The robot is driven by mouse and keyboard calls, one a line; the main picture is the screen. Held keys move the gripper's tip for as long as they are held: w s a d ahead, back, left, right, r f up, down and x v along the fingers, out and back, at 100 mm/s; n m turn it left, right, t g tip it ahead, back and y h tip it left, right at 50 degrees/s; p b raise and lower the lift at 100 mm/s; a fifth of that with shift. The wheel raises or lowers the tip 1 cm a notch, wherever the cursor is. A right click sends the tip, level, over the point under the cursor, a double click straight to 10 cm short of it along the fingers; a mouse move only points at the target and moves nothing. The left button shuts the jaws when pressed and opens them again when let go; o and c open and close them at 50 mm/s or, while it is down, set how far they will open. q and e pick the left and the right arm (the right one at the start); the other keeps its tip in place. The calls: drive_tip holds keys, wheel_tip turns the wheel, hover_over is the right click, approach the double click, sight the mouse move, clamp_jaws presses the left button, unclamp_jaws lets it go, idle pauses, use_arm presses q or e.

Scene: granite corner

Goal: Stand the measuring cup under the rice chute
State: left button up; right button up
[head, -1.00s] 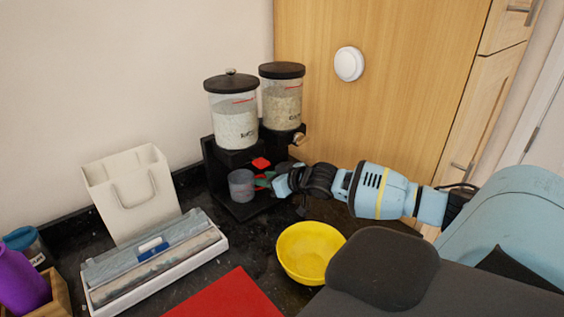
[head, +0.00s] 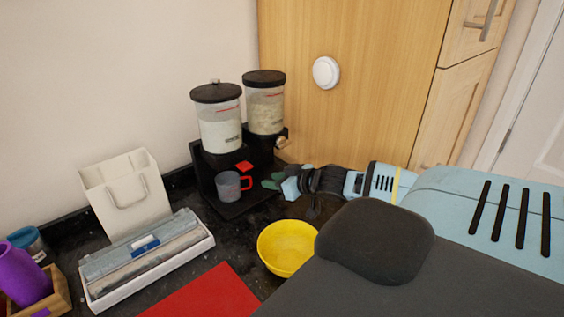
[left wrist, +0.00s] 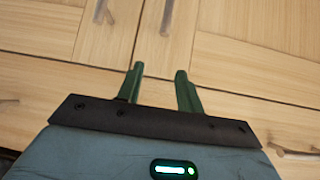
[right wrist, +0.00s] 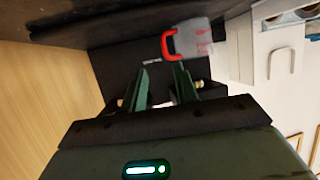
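The clear measuring cup (head: 228,187) with a red handle stands upright on the black base of the dispenser (head: 202,178), below the front left canister (head: 218,122) of white grains. A red tab (head: 244,166) sits just above the cup. My right gripper (head: 271,181) is to the right of the cup, apart from its handle. In the right wrist view, its green fingers (right wrist: 161,78) are spread and empty, with the cup (right wrist: 197,38) beyond them. My left gripper (left wrist: 158,80) is open and empty in the left wrist view, facing wooden cabinet doors; the head view does not show it.
A second canister (head: 265,105) stands behind right. A yellow bowl (head: 287,247) and a red mat (head: 205,295) lie in front. A white bag (head: 125,195), a wrap box (head: 148,262) and a purple cup (head: 24,272) are at left. Cabinet panels rise at right.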

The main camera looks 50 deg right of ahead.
drive_tip(key=shift+v, duration=1.2)
idle(0.6)
